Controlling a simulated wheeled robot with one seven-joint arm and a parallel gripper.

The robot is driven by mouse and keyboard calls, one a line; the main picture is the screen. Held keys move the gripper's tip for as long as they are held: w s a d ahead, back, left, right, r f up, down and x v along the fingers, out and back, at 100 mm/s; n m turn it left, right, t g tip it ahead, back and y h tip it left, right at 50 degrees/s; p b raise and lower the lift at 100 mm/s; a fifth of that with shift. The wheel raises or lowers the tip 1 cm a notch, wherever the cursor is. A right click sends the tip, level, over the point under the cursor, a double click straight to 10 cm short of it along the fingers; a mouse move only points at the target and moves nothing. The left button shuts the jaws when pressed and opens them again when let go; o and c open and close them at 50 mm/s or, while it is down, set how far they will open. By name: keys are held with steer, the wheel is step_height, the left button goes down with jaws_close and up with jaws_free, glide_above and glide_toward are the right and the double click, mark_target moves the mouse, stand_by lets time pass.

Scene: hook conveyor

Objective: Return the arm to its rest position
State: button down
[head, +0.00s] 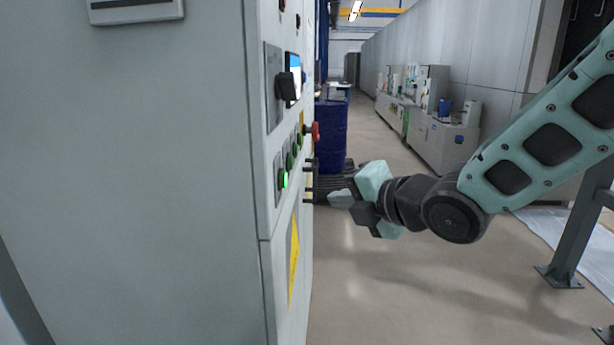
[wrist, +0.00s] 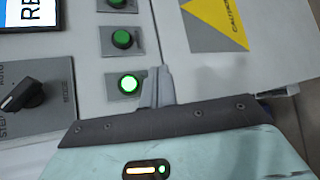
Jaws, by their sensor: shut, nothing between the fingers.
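My gripper (head: 340,198) is at the end of my outstretched arm in the head view, to the right of the grey control cabinet (head: 150,180). Its fingers are shut with nothing between them and point left toward the cabinet's panel face. In the wrist view the shut fingers (wrist: 157,88) appear just beside a lit green button (wrist: 128,84). I cannot tell whether the fingertips touch the panel. The lit button also shows in the head view (head: 284,180).
The panel carries unlit green buttons (wrist: 122,39), a black rotary switch (wrist: 22,96), a screen and a yellow caution label (wrist: 218,20). A blue drum (head: 333,135) stands behind my gripper. A grey metal post (head: 580,235) is at the right. The floor between is clear.

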steer(key=s+d+f+m+g+h+b, duration=0.1)
steer(key=s+d+f+m+g+h, duration=0.2)
steer(key=s+f+m, duration=0.2)
steer(key=s+d+f+m+g+h+b, duration=0.2)
steer(key=s+d+f+m+g, duration=0.2)
steer(key=s+m, duration=0.5)
steer(key=s+d+f+m+g+h+b, duration=0.2)
steer(key=s+f+m, duration=0.5)
steer(key=s, duration=0.7)
steer(key=shift+d+m+g+h, duration=0.6)
steer(key=shift+d+g+h, duration=0.2)
steer(key=shift+d, duration=0.1)
steer(key=shift+s, duration=0.1)
